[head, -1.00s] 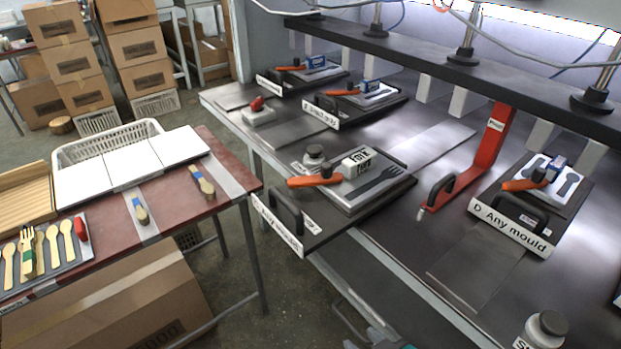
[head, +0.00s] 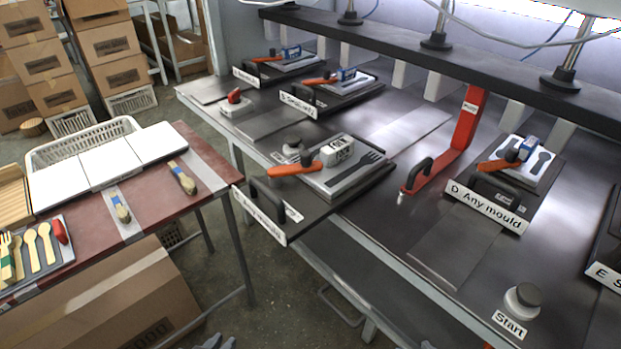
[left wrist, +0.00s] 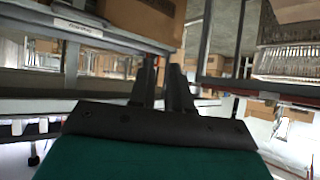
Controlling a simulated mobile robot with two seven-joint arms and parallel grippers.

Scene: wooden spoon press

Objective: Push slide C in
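Slide C (head: 319,212) is a dark plate with a black handle (head: 268,200) and a white "Any mould" label on its front. In the head view it sticks out past the front edge of the press table. On it lie a grey fork mould, a white block marked FORK, an orange lever and a small knob. My left gripper (head: 214,342) shows only its tips at the bottom edge, low and apart from slide C. In the left wrist view its two dark fingers (left wrist: 164,88) have a narrow gap and nothing between them.
Slide D (head: 487,206) lies to the right, beyond a red lever arm (head: 450,148). Two more slides sit at the back left. A Start button (head: 522,299) stands near the front. A red side table (head: 160,207) with white trays and wooden cutlery stands left. Floor shows between the tables.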

